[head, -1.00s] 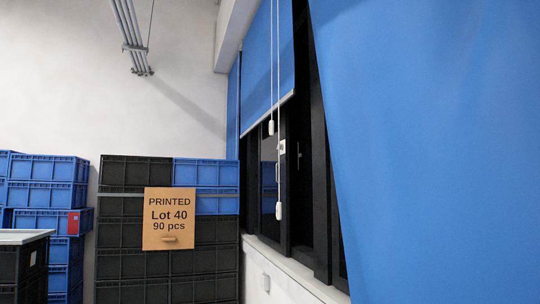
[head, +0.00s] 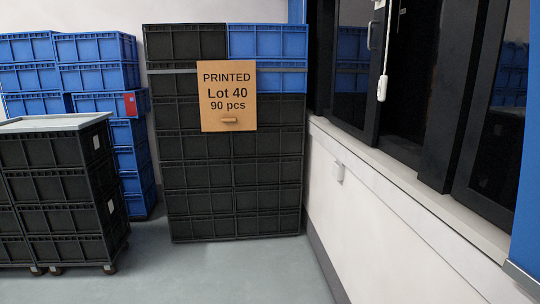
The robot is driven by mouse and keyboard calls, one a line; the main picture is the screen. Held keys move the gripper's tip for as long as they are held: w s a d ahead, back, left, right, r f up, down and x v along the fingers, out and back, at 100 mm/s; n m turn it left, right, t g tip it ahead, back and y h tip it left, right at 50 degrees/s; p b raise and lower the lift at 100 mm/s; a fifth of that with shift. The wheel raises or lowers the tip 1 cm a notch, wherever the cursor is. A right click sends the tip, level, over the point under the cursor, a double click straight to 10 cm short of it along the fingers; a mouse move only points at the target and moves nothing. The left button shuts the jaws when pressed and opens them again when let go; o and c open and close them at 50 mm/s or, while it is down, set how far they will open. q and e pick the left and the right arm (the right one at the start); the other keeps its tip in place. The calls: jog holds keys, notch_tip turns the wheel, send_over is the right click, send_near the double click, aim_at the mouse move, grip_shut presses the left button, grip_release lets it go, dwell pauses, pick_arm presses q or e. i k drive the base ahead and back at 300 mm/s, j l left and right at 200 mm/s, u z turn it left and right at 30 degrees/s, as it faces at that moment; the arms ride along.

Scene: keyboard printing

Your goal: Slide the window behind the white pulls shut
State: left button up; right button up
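The window (head: 352,62) has dark frames and stands along the right wall above a pale sill. A dark gap (head: 408,85) shows between its left sash and the dark upright to the right. A white pull (head: 382,88) hangs on a cord in front of the window; a second white piece shows at the top edge, cut off by the frame. A light handle (head: 370,36) sits on the left sash. Neither of my grippers is in view.
Stacked dark and blue crates (head: 236,145) with a "PRINTED Lot 40" sign (head: 228,97) stand left of the window wall. A wheeled crate stack (head: 60,190) and blue crates (head: 98,48) are farther left. Grey floor (head: 220,275) is clear in front. A blue blind (head: 527,225) edges the right.

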aim_at(360, 26)
jog(key=i+j, duration=0.1)
jog(key=i, duration=0.6)
jog(key=i+z, duration=0.1)
jog(key=i, duration=0.6)
jog(key=i+j+z, duration=0.1)
jog(key=i, duration=0.6)
jog(key=j, duration=0.1)
